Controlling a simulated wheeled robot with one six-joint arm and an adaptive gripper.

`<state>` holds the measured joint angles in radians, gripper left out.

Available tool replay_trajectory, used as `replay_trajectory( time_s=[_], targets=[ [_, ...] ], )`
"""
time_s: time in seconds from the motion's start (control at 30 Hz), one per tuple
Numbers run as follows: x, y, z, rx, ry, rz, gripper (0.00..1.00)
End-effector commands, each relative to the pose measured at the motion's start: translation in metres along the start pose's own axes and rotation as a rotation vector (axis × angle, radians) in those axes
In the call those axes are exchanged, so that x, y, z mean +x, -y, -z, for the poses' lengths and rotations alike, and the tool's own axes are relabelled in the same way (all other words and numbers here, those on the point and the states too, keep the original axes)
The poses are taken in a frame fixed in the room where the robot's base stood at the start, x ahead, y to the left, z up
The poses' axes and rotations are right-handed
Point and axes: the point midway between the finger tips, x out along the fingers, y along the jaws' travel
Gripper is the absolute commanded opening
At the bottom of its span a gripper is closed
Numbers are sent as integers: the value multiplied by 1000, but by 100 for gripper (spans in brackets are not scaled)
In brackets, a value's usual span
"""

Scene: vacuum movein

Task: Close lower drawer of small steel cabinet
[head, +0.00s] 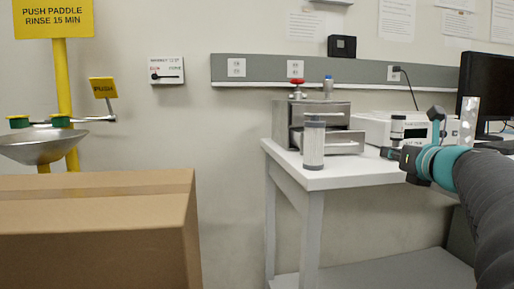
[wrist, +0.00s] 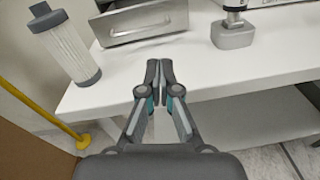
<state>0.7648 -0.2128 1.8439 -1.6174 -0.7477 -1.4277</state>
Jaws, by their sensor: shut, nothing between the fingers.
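The small steel cabinet (head: 284,124) stands on the white table (head: 345,177) near its left end. Its lower drawer (head: 345,145) juts out past the cabinet body, so it is open. The wrist view shows the drawer front (wrist: 138,27) with its handle, ahead of my gripper and slightly left. My gripper (wrist: 160,72) is shut and empty, with its fingertips together near the table edge. The head view shows my gripper (head: 388,153) to the right of the drawer, apart from it. The drawer's inside is mostly hidden.
A clear filter cylinder (head: 314,148) stands close to the cabinet's front; the wrist view shows it at left (wrist: 66,50). A grey-based instrument (wrist: 233,34) stands to the right. A monitor (head: 485,85) is further right. A large cardboard box (head: 95,230) fills the lower left.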

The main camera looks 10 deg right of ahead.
Motion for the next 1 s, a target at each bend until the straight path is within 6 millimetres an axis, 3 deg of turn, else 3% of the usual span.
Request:
replay_trajectory(
  time_s=[0.1, 0.27, 0.8, 1.0],
  targets=[
    [-2, 6, 6, -118, -45, -39, 0],
    [5, 5, 9, -161, -63, -58, 0],
    [99, -1, 15, -156, -62, -59, 0],
    [124, -4, 7, -156, -61, -58, 0]
  ],
)
